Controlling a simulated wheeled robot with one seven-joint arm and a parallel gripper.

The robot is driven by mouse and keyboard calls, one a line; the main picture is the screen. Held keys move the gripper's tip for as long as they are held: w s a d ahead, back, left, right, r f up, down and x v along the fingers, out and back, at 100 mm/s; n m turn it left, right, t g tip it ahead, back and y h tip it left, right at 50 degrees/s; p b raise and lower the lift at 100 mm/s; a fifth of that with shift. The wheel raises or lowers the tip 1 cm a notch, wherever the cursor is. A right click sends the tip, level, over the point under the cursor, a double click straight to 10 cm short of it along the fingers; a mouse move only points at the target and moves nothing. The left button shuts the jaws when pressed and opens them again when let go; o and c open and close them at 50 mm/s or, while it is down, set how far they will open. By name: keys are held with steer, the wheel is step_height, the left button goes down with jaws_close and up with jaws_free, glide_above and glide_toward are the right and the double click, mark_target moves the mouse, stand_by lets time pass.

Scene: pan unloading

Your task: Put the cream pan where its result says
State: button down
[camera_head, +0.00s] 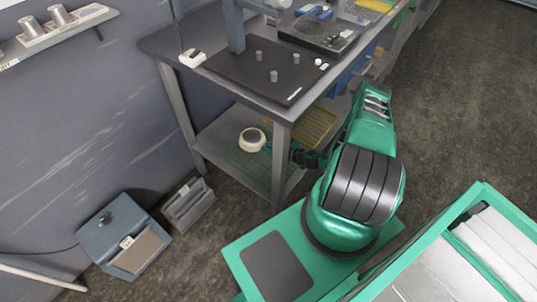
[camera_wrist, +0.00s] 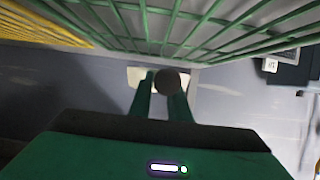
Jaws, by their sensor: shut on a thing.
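The cream pan (camera_head: 252,140) is a small round pan with a darker middle, at the lower shelf of the workbench in the head view. My gripper (camera_head: 268,147) reaches in past the front table leg and is shut on the pan. In the wrist view my fingers (camera_wrist: 164,92) close around a dark round part, with a pale piece of the pan (camera_wrist: 134,76) behind them. A green wire rack (camera_head: 245,165) lies below the pan and a yellow wire rack (camera_head: 315,128) lies to its right. Whether the pan touches the green rack I cannot tell. No readable result shows.
The bench top (camera_head: 165,42) carries a black plate with pegs (camera_head: 265,75) above the shelf. The front table leg (camera_head: 281,165) stands close to my arm. A blue-grey box (camera_head: 122,238) and a grey holder (camera_head: 188,205) stand on the floor at left.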

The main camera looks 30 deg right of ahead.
mark_target(268, 156)
steer(key=shift+f, duration=2.2)
steer(key=c, duration=1.6)
jaws_free()
steer(key=shift+c, duration=0.2)
steer(key=v, duration=1.2)
